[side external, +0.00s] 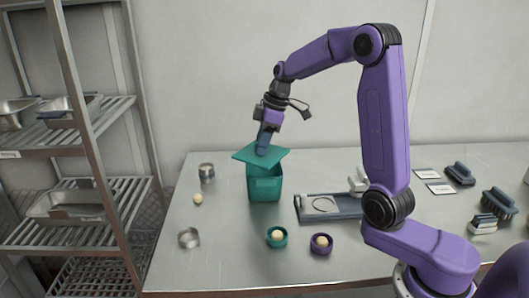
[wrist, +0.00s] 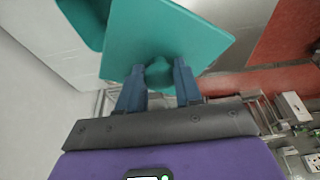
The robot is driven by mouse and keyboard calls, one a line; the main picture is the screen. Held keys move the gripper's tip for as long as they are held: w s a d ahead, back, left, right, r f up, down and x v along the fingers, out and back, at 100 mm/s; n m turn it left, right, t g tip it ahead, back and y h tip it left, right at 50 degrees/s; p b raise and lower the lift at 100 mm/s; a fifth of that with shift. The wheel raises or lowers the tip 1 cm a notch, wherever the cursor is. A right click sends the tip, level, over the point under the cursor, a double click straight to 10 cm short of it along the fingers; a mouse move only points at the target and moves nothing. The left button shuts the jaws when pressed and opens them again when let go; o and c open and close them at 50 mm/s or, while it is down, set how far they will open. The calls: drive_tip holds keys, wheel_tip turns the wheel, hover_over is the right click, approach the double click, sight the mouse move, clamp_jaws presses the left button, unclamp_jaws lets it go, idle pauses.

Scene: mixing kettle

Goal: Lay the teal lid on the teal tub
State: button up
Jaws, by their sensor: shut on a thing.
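The teal tub (side external: 264,187) stands upright on the table in the side view; its dark opening shows below the lid. The teal lid (side external: 255,157) is a flat square plate, tilted and shifted to the left above the tub. I cannot tell if its edge touches the tub's rim. My gripper (side external: 264,146) is above the lid. In the wrist view the blue fingers (wrist: 159,84) are shut on the lid's round knob (wrist: 159,72), with the lid plate (wrist: 165,40) beyond it. Part of the tub (wrist: 88,20) shows at the top left there.
A metal cup (side external: 207,173), a metal ring (side external: 189,238), a teal ring (side external: 277,237) and a purple ring (side external: 321,243) stand around the tub. A grey tray (side external: 328,207) lies to its right. Brushes (side external: 498,203) lie at the far right. A wire shelf (side external: 75,150) stands left of the table.

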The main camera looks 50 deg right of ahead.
drive_tip(key=w+d+n+g+y, duration=0.1)
drive_tip(key=w+d+n+g, duration=0.1)
drive_tip(key=w+d+n, duration=0.4)
drive_tip(key=shift+n, duration=0.6)
drive_tip(key=shift+s+d+f, duration=0.1)
drive_tip(key=shift+s+f, duration=0.05)
drive_tip(key=shift+f, duration=0.8)
drive_tip(key=shift+s+d+f, duration=0.15)
drive_tip(key=shift+s+f, duration=0.05)
drive_tip(key=shift+f, duration=0.8)
drive_tip(key=shift+s+d+f, duration=0.1)
drive_tip(key=shift+s+f, duration=0.05)
drive_tip(key=shift+f, duration=0.8)
drive_tip(key=shift+f, duration=0.5)
drive_tip(key=shift+f, duration=1)
drive_tip(key=shift+f, duration=0.2)
drive_tip(key=o, duration=1.6)
